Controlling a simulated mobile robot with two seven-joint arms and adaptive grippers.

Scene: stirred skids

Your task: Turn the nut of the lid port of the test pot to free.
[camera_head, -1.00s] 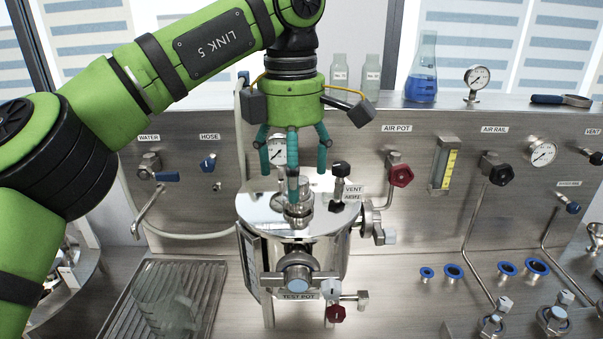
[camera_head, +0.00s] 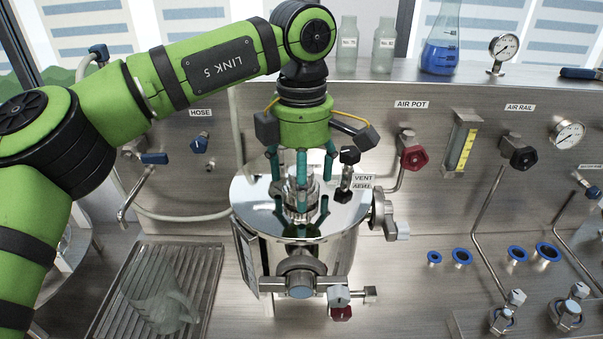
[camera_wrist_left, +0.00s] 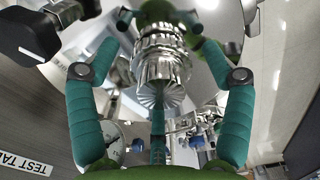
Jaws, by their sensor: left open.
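The test pot (camera_head: 335,250) is a shiny steel vessel standing upright in the middle of the head view. Its lid port with a ribbed steel nut (camera_head: 297,190) rises from the lid, partly hidden by my fingers. My left gripper (camera_head: 300,200) points down over the port, with its three teal fingers spread around the nut. In the left wrist view the nut (camera_wrist_left: 160,67) sits between the fingers (camera_wrist_left: 158,75), with gaps visible at the sides. Whether any finger touches it I cannot tell. My right gripper is not in view.
A black vent valve (camera_head: 346,175) stands on the lid just right of my fingers. A clamp (camera_head: 385,214) juts from the pot's right side.

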